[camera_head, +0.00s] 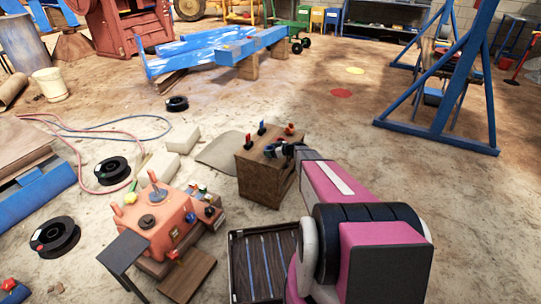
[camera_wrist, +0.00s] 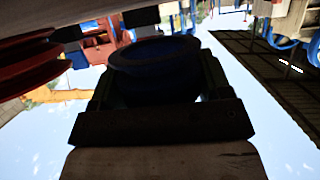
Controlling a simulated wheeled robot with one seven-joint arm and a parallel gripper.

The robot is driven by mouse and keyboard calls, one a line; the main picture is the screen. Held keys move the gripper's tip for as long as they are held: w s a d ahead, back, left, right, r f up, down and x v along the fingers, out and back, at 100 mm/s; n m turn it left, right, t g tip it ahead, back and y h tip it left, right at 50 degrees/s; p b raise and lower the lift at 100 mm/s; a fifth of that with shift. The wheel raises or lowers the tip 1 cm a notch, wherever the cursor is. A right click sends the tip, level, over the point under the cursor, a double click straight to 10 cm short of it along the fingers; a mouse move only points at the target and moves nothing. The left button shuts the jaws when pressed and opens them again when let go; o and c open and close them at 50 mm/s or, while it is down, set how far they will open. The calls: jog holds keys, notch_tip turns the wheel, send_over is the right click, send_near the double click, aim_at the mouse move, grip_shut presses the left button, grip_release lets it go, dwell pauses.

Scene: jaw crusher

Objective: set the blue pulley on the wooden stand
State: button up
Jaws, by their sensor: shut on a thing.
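A brown wooden stand (camera_head: 258,185), shaped like a box, stands on the floor near the middle of the head view. Small red and blue upright pieces show on its top. My gripper (camera_head: 284,150) is at the right part of the stand's top, with my arm reaching in from the lower right. In the wrist view my gripper (camera_wrist: 150,95) is shut on a dark blue round pulley (camera_wrist: 152,62), seen in shadow between the fingers. The pulley is hard to make out in the head view, and whether it touches the stand cannot be told.
A small orange machine (camera_head: 165,222) stands left of the stand. A dark slatted tray (camera_head: 238,268) lies in front, partly behind my arm. Black spools (camera_head: 55,238) and hoses lie to the left. A blue frame (camera_head: 440,137) stands at the right. A red disc (camera_wrist: 30,72) is close in the wrist view.

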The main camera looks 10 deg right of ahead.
notch_tip(320, 180, down, 3)
jog(key=shift+r, duration=0.1)
jog(key=o, duration=1.2)
jog(key=shift+c, duration=0.2)
